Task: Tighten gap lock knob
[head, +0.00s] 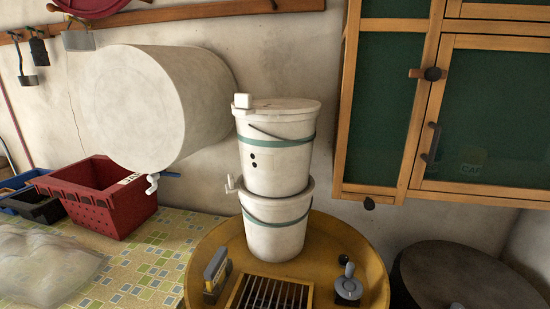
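I cannot tell for certain which part is the gap lock knob. A small grey fitting with an upright lever (348,285) sits on the right of the round yellow tray (205,252). A small black ball-shaped knob (344,259) is just behind it. A grey and yellow block-shaped fitting (216,272) stands on the left of the tray, beside a slatted grate (268,295) cut off by the bottom edge. Neither of my grippers shows in the head view.
Two stacked white buckets (275,165) stand on the tray. A large white cylinder (150,100) hangs at left above a red crate (110,205) and clear plastic (45,265). A green-panelled cabinet (420,110) overhangs at right, above a dark round drum (465,275).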

